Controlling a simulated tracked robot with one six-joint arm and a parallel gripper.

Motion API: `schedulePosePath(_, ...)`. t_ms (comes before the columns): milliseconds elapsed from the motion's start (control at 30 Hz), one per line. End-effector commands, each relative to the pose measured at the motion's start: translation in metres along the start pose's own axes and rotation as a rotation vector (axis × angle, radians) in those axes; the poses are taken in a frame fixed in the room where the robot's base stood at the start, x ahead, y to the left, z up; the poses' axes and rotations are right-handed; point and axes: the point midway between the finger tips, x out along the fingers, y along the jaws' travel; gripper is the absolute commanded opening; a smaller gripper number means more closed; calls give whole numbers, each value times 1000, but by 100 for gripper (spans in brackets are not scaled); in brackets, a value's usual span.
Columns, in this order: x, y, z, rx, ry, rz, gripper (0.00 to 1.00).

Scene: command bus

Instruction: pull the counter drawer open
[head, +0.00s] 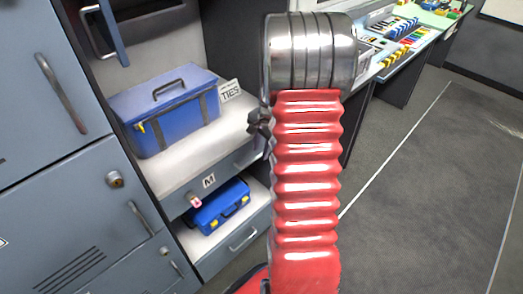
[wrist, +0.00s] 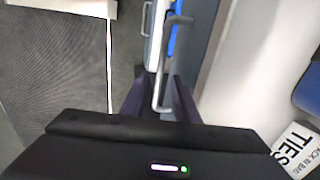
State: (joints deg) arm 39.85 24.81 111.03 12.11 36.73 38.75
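In the wrist view, the drawer's metal bar handle (wrist: 166,68) runs between the two dark fingers of my gripper (wrist: 158,95). The fingers stand apart, with a gap beside the bar, so my gripper is open around the handle. In the head view, only a dark bit of my gripper (head: 259,124) shows beside my red arm, which hides part of the drawer front.
A blue toolbox (head: 168,110) and a TIES card (head: 230,91) stand on the counter. A smaller blue case (head: 219,206) sits on the shelf below, above another handled front (head: 240,247). Grey lockers (head: 70,190) stand left. The floor (head: 425,190) at right is clear.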

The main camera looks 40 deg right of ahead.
Motion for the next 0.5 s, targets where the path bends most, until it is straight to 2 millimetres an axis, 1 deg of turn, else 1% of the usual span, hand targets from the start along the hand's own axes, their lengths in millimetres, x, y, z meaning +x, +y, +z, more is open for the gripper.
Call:
schedulePosePath(33,5,0,0,0,-1,2,28)
schedulePosePath(133,10,0,0,0,0,0,28)
schedulePosePath(433,11,0,0,0,1,0,28)
schedulePosePath(500,11,0,0,0,1,0,23)
